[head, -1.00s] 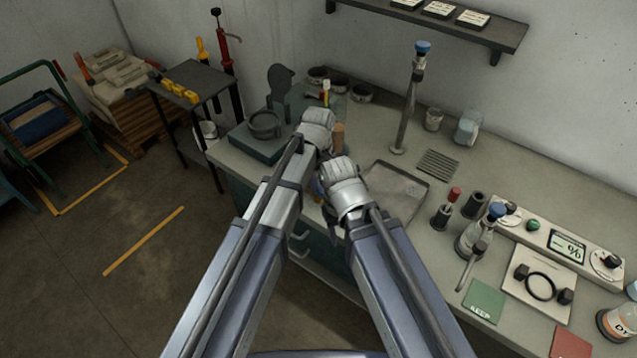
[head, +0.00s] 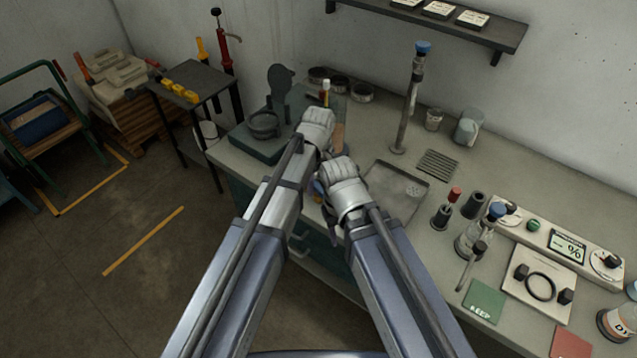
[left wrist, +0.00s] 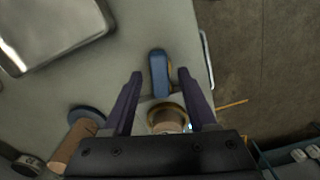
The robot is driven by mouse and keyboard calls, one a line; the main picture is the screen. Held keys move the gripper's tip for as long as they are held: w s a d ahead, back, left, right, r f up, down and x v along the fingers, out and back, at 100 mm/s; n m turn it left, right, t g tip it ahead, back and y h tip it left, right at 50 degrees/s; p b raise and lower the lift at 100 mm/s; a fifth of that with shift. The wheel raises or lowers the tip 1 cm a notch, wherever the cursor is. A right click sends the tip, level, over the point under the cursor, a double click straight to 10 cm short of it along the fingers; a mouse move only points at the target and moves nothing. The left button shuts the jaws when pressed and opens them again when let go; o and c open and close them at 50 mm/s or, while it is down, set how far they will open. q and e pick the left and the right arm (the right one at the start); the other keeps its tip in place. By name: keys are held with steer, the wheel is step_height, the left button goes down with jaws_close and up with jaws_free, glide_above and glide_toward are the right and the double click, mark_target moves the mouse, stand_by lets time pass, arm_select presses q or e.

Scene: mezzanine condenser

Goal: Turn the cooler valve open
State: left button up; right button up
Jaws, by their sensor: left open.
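A blue rounded handle, apparently the cooler valve's (left wrist: 160,84), shows in the left wrist view near the bench edge. My left gripper (left wrist: 160,73) is open, with one dark finger on each side of the handle's line; I cannot tell whether they touch it. A brass-coloured ring with a pale centre (left wrist: 167,117) sits just behind the handle, between the fingers. In the head view my left wrist hides its own fingers, and only a bit of blue shows between the arms. My right arm's wrist is close beside the left one; its fingers are hidden.
A metal tray (head: 422,185) lies right of my wrists. A wooden cylinder (left wrist: 70,148) and a blue disc (left wrist: 88,114) are near the left gripper. A tall blue-topped post (head: 405,110) stands behind. Bottles and a control panel (head: 545,240) fill the bench's right side.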

mark_target(318, 187)
arm_select(q)
steer(key=shift+r, duration=0.1)
step_height(318, 187, up, 8)
steer(key=p, duration=0.8)
steer(key=shift+f, duration=0.2)
steer(key=s+a+m, duration=0.4)
steer(key=s+a, duration=0.1)
steer(key=a, duration=0.3)
steer(key=s+a+m, duration=0.3)
steer(key=s+a, duration=0.3)
steer(key=a, duration=0.3)
steer(key=s+d+f+m+b, duration=0.1)
steer(key=s+d+m, duration=0.1)
steer(key=d, duration=0.3)
steer(key=s+d+f+m+y+b, duration=0.1)
steer(key=s+d+f+m+b, duration=0.1)
steer(key=d, duration=0.4)
steer(key=shift+s, duration=0.75)
